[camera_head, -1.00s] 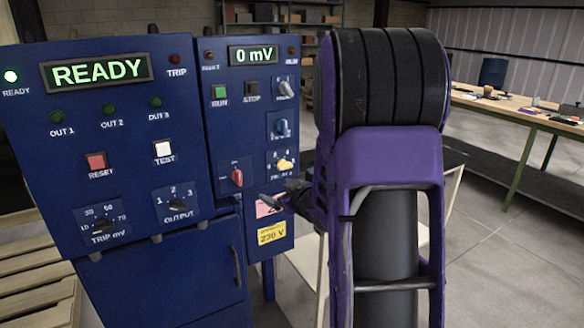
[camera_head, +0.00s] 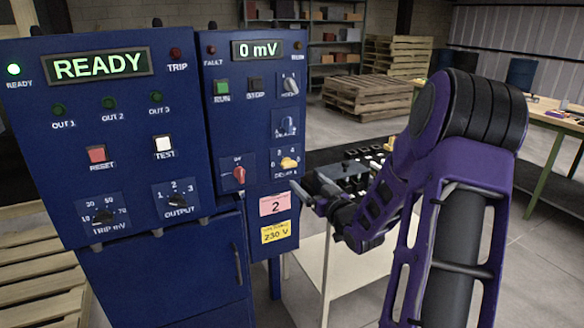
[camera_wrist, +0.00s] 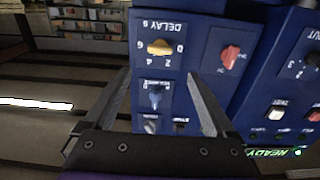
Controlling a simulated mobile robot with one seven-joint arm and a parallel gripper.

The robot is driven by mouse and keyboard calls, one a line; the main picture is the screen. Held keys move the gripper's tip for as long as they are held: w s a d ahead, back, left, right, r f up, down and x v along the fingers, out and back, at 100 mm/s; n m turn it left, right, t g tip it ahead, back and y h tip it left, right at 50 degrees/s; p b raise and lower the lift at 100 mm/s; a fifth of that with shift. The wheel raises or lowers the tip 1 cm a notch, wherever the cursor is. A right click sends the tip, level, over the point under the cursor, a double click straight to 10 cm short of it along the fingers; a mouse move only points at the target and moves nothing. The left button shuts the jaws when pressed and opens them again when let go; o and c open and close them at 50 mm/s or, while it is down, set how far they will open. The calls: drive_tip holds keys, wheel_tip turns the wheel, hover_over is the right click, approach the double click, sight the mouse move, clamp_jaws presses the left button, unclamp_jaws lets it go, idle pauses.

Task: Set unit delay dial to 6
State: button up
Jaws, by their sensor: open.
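The unit delay dial (camera_head: 289,163) is a yellow knob on the right blue panel, with its label below and numbers around it. In the wrist view the dial (camera_wrist: 160,47) appears upside down under "DELAY s", with marks 0, 2, 4 and 6. The knob lies roughly level there; which end is the pointer I cannot tell. My gripper (camera_head: 311,187) is right of and below the dial, apart from the panel. In the wrist view my gripper (camera_wrist: 156,78) is open and empty, its fingers spread either side of the dial's column.
A red knob (camera_head: 239,174) sits left of the dial, and a blue knob (camera_head: 285,125) above it. The left blue cabinet (camera_head: 60,190) carries buttons and dials. A table with a black top (camera_head: 325,157) and small parts stands behind my arm. Pallets (camera_head: 375,90) stand farther back.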

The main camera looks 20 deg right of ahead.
sight(291, 165)
drive_tip(key=w, duration=1.1)
drive_tip(key=shift+w+a, duration=0.2)
drive_tip(key=shift+w, duration=0.05)
drive_tip(key=shift+c, duration=0.3)
drive_tip(key=c, duration=1.3)
